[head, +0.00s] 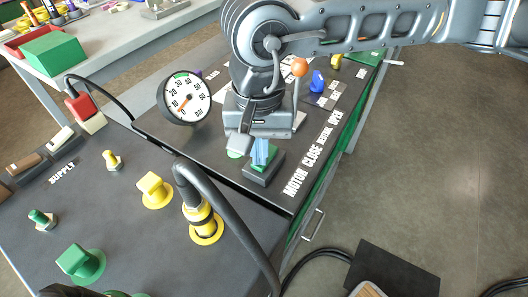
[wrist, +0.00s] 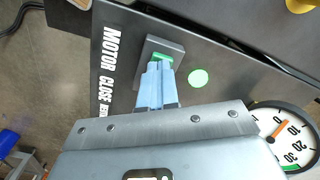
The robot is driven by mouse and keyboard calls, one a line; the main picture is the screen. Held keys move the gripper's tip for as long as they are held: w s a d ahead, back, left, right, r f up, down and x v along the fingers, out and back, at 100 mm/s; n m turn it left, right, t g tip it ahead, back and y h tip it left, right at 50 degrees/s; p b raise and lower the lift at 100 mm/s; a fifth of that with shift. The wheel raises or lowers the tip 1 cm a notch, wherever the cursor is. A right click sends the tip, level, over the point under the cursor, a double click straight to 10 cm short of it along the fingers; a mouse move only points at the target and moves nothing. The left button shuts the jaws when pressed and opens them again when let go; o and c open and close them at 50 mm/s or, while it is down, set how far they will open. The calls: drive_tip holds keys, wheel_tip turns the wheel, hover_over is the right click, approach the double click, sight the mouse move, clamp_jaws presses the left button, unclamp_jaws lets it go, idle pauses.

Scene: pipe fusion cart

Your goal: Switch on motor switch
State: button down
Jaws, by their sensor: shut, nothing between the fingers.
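The motor switch (head: 264,168) is a dark block with a green rocker, beside the white MOTOR lettering on the cart's panel. In the wrist view the switch (wrist: 178,48) stands just beyond my fingertips, with part of its green rocker showing. My gripper (head: 261,153) has pale blue fingers, shut with nothing between them, and points down at the switch. In the wrist view my gripper (wrist: 158,66) overlaps the near part of the rocker. The fingers hide part of the rocker, and I cannot tell whether they touch it. A round green spot (wrist: 198,77) shows beside the switch.
A pressure gauge (head: 185,97) stands left of my gripper. An orange-knobbed lever (head: 300,67) and a blue knob (head: 318,82) are farther back. A black hose on a yellow fitting (head: 205,222) rises in front. Open floor (head: 440,150) lies to the right.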

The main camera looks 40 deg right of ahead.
drive_tip(key=shift+r+p, duration=0.95)
drive_tip(key=shift+r, duration=2.5)
